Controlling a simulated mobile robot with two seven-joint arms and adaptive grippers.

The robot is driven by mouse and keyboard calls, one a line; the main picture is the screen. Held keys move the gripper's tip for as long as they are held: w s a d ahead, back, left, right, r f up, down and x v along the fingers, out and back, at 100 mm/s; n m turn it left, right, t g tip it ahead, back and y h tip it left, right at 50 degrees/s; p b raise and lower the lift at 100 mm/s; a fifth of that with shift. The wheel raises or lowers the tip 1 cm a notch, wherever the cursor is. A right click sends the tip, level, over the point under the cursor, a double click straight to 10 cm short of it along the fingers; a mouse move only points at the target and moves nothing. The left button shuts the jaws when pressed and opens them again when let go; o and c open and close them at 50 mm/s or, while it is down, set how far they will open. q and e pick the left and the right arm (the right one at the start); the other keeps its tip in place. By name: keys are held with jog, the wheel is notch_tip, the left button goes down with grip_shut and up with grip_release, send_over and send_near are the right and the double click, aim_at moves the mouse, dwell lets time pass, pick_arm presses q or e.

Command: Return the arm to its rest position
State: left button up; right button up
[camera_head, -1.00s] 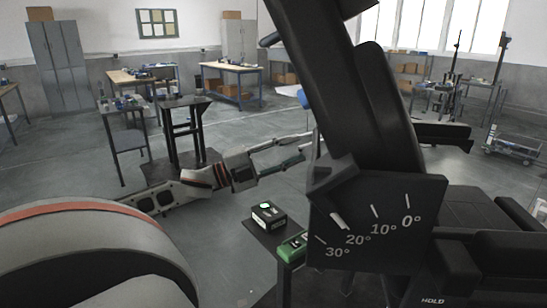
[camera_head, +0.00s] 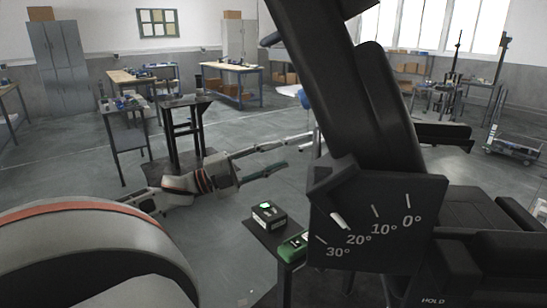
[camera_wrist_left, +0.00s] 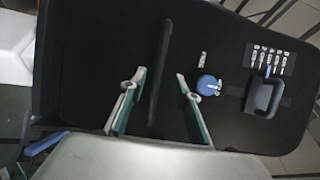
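My left arm comes in from the left, and my left gripper (camera_head: 298,150) is open and empty, with its two long fingers apart. It is in the air left of a black padded chair-like apparatus (camera_head: 385,120). This has an angle plate (camera_head: 378,225) marked 0° to 30° and a white pointer mark. In the left wrist view, the open gripper (camera_wrist_left: 160,75) is in front of a black panel (camera_wrist_left: 95,60) with a dark strip between the fingers. A blue knob (camera_wrist_left: 208,85) and a blue-grey lever (camera_wrist_left: 264,96) sit right of the fingers. My right gripper is not in view.
A small table (camera_head: 262,238) holds a black box (camera_head: 268,215) with a green light and a green device (camera_head: 293,247), below the left gripper. A dark stand (camera_head: 184,125) and workbenches (camera_head: 229,68) stand behind. Floor between them is open.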

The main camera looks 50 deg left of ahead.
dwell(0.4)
pick_arm(q)
jog(key=s+d+f+n+g+y, duration=0.15)
jog(key=s+f+n+y, duration=0.35)
jog(key=f, duration=1.1)
jog(key=d+f+n+g+y, duration=0.1)
jog(key=d+f+n+y, duration=0.15)
jog(key=f+n, duration=0.95)
jog(key=s+d+f+g, duration=0.2)
jog(key=s+d+f, duration=0.2)
jog(key=d+f, duration=0.6)
jog(key=s+d+f+g+h, duration=0.1)
jog(key=s+d+f+g, duration=0.2)
jog(key=d+f, duration=0.8)
jog(key=d, duration=0.7)
jog(key=shift+s+d+n, duration=0.15)
jog(key=shift+s+n, duration=0.15)
jog(key=shift+s, duration=0.05)
